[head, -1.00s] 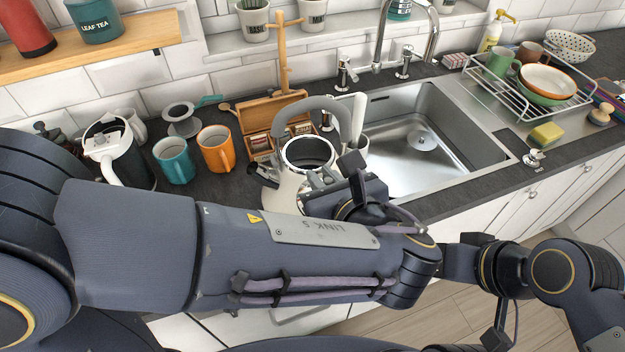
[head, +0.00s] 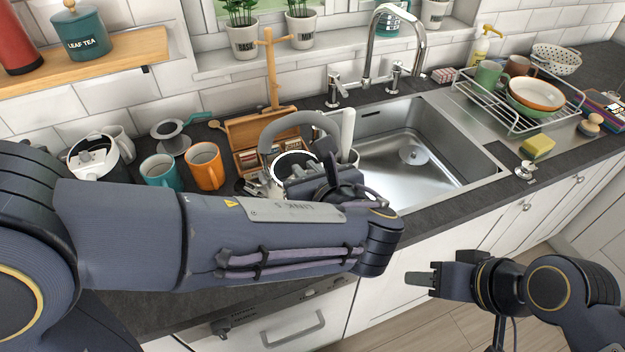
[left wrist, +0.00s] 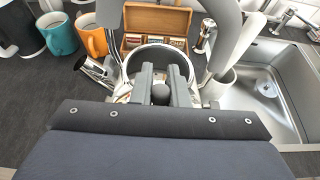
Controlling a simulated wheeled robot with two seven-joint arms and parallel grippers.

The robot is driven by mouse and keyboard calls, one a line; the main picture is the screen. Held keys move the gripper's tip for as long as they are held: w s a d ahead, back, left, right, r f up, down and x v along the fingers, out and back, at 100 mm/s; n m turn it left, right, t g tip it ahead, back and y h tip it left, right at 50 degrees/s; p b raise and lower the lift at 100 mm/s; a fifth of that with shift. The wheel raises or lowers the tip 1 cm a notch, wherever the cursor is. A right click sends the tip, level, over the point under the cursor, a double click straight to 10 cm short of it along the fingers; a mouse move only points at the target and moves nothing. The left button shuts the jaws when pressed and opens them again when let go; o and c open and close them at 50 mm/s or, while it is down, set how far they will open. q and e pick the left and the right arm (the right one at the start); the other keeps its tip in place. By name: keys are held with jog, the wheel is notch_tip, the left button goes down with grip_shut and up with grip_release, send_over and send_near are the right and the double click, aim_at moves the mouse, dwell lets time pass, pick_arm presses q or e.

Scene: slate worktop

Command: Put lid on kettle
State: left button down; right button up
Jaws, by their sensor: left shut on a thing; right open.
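The pale kettle with a grey arched handle (head: 299,123) stands on the worktop left of the sink, partly hidden behind my left arm. Its round metal rim (left wrist: 147,49) shows in the left wrist view, inside the handle. My left gripper (head: 318,172) is at the kettle's mouth, its fingers shut on the lid's dark round knob (left wrist: 161,94). The rest of the lid is mostly hidden by the fingers, so I cannot tell whether it touches the rim. My right gripper (head: 420,283) is open and empty, in front of the cabinets, away from the kettle.
A wooden tea box (head: 262,135) stands close behind the kettle. Orange (head: 204,166) and teal (head: 160,173) mugs are to its left. A white utensil pot (left wrist: 219,83) is close on its right, then the sink (head: 425,150). A dish rack (head: 515,105) stands further right.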

aim_at(294, 162)
pick_arm(q)
jog(key=shift+w+a+f+b, duration=0.1)
jog(key=shift+w+a, duration=0.3)
jog(key=shift+w, duration=0.8)
jog(key=shift+w+a+f+b, duration=0.15)
jog(key=shift+w+a, duration=0.25)
jog(key=shift+w, duration=0.75)
jog(key=shift+w+a+r+b, duration=0.1)
jog(key=shift+w+a, duration=0.3)
jog(key=shift+w, duration=0.8)
jog(key=shift+f, duration=0.2)
jog(key=shift+f, duration=0.4)
jog(key=c, duration=0.9)
grip_release()
jog(key=shift+s+r, duration=0.1)
jog(key=shift+s, duration=0.05)
